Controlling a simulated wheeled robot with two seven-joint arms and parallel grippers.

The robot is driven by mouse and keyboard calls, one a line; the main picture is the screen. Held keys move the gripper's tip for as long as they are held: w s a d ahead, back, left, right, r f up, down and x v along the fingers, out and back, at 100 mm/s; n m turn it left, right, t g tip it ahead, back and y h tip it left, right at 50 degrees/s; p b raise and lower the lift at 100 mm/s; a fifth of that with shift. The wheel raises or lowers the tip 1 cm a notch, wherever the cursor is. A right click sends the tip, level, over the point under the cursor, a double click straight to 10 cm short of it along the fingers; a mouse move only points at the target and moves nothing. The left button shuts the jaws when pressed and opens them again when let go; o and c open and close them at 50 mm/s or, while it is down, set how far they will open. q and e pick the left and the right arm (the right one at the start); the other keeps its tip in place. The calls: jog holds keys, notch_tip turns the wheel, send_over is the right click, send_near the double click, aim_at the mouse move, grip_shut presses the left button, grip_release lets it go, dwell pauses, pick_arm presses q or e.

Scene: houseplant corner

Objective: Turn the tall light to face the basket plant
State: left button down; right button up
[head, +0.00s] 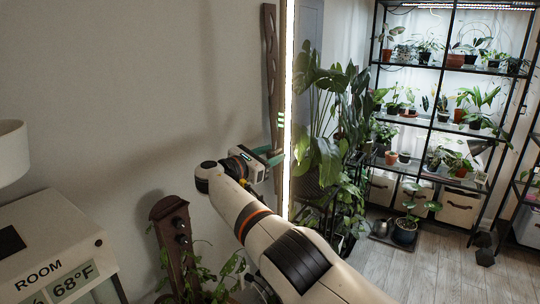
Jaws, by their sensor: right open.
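The tall light (287,60) is a bright, narrow vertical strip, standing upright from the top edge down to about my right forearm. My right gripper (271,155) is open, with its teal fingers close beside the strip's left side; I cannot tell whether they touch it or reach around it. A large leafy plant (325,155) stands just right of the light. Its dark woven basket (309,186) shows only in part behind the light and leaves. The foot of the light is hidden behind my right arm. My left gripper is out of view.
A tall wooden piece (271,70) stands against the wall behind the light. A dark wooden post (174,235) and trailing leaves are lower left. A white cabinet (55,240) and lamp shade (10,150) are at left. A black plant shelf (437,100) stands at right, above open floor (400,275).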

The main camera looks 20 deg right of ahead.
jog(key=shift+s+a, duration=0.2)
jog(key=shift+a, duration=0.2)
jog(key=b+v, duration=0.1)
jog(key=v, duration=1)
